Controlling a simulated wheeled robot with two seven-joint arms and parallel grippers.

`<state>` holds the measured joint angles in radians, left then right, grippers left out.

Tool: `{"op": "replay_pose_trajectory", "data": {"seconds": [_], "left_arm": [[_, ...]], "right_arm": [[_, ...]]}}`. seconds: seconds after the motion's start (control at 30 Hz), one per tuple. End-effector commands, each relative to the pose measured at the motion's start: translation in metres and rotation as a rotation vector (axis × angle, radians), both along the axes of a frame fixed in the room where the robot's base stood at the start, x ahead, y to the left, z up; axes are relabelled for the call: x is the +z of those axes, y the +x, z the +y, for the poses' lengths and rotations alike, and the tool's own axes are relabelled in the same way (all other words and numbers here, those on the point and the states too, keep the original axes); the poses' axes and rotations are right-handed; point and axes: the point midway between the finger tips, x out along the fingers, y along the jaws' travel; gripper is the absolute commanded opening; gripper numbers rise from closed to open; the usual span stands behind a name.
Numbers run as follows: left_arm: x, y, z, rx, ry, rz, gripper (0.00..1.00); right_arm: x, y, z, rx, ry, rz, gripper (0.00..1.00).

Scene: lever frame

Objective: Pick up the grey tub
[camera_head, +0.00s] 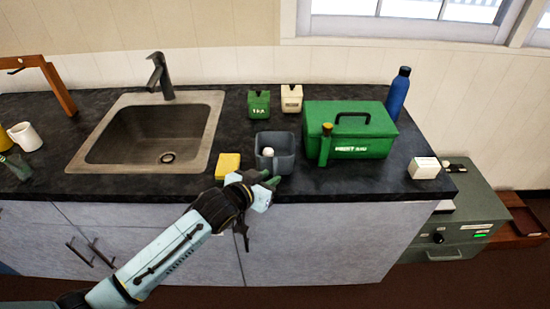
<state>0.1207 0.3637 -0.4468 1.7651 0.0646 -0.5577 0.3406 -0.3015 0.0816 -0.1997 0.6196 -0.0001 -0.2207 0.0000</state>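The grey tub (284,164) stands upright on the dark countertop, near its front edge, with a small white round item inside. My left gripper (271,180) is at the tub's front lower side, close to the counter edge. Its two dark green fingertips look apart, with nothing seen between them. I cannot tell whether they touch the tub. My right gripper is not in view.
A yellow block (228,165) lies left of the tub, beside the sink (130,135). A green box (366,126) with a green bottle (325,146) in front stands to the right. Green (258,105) and cream (292,99) canisters stand behind. A white box (424,168) is far right.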

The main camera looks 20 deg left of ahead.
Motion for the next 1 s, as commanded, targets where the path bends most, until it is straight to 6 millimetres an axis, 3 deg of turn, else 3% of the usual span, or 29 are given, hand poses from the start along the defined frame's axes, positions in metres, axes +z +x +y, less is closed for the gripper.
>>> {"op": "replay_pose_trajectory", "data": {"seconds": [0.2,0.47,0.67,1.0], "left_arm": [[-0.009,0.019,-0.006,-0.001,0.000,0.000,0.23],[-0.009,0.020,-0.006,-0.002,-0.001,0.000,0.23],[-0.009,0.020,-0.006,-0.001,0.001,0.000,0.00],[-0.007,0.020,-0.006,-0.001,0.000,-0.002,0.00]], "right_arm": [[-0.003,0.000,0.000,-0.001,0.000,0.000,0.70],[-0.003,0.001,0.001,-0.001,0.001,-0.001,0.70],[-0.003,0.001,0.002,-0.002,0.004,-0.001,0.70],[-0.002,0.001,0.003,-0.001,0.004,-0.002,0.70]]}}
